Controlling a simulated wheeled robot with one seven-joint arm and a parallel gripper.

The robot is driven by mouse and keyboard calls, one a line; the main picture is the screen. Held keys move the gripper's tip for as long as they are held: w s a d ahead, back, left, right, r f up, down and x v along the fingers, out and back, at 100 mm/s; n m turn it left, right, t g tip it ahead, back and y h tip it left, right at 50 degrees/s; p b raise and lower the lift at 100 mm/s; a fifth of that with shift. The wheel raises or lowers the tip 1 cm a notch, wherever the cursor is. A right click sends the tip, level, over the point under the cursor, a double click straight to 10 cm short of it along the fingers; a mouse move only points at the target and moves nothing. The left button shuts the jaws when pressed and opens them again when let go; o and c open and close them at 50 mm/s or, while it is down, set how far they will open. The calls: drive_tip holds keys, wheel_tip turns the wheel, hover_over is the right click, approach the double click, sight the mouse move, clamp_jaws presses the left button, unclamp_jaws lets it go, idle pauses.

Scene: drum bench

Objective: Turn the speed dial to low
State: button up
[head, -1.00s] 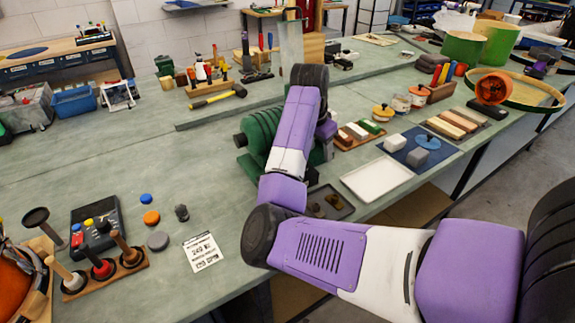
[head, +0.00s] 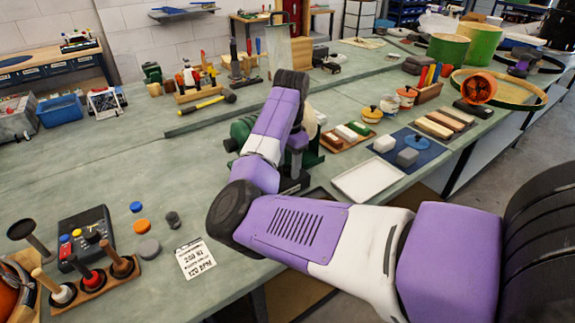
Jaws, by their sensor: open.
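A dark control box (head: 84,236) stands at the front left of the bench, with small red, yellow and blue parts and a dark round knob on its face. No lettering on it can be read, so I cannot tell which part is the speed dial. A green machine (head: 240,133) stands mid-bench, largely hidden behind my arm. My forearm rises in front of it and my wrist bends down on its right. My gripper (head: 296,162) is only partly seen as a dark shape under the wrist, by the machine and well right of the control box; it is open, its fingertips unclear.
A rack of upright handled tools (head: 95,286) stands in front of the control box. Coloured discs (head: 142,227) and a printed card (head: 195,258) lie to its right. A white tray (head: 368,179) lies right of my arm. The bench left of the machine is mostly clear.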

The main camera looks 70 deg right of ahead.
drive_tip(key=shift+f, duration=0.25)
clamp_jaws()
